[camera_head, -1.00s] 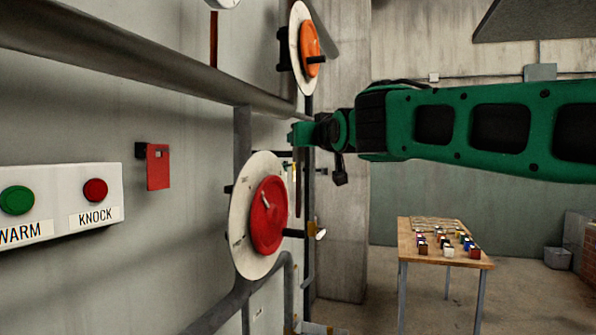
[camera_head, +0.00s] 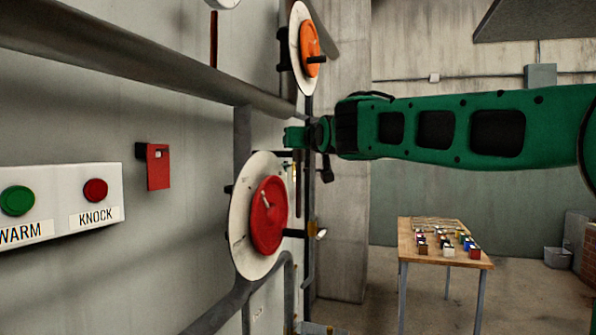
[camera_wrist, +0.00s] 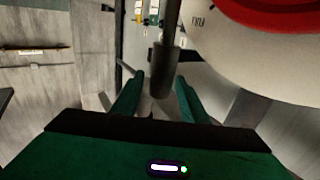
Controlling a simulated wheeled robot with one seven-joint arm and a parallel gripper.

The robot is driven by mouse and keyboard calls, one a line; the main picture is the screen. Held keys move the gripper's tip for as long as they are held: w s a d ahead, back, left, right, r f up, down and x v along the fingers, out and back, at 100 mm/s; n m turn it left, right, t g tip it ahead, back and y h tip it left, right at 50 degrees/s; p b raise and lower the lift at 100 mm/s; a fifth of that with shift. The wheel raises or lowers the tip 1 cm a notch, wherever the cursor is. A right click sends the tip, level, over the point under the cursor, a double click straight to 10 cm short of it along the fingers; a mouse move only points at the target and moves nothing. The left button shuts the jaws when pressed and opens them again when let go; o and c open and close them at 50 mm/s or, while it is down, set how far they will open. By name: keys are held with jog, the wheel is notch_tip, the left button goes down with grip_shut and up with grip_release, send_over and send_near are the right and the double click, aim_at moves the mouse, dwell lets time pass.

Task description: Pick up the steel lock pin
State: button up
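A short pale metal peg (camera_head: 266,200) stands out from the red disc (camera_head: 272,225) on a round white plate (camera_head: 243,225); it may be the steel lock pin, but I cannot tell for sure. My gripper (camera_head: 288,137) is above and slightly right of that disc, close to the wall. In the wrist view my gripper (camera_wrist: 156,92) is open, with its two green fingers apart. A dark cylinder (camera_wrist: 164,72) on a thinner rod shows between and beyond the fingers; I cannot tell whether it touches them. The red disc (camera_wrist: 275,12) fills the upper right there.
An orange disc (camera_head: 309,47) on another white plate is above my gripper. A thick pipe (camera_head: 130,55) runs along the wall. A button panel (camera_head: 60,205) and red box (camera_head: 158,167) are at left. A wooden table (camera_head: 436,254) with small blocks stands at right on open floor.

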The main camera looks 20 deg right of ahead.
grip_shut()
dwell(1.2)
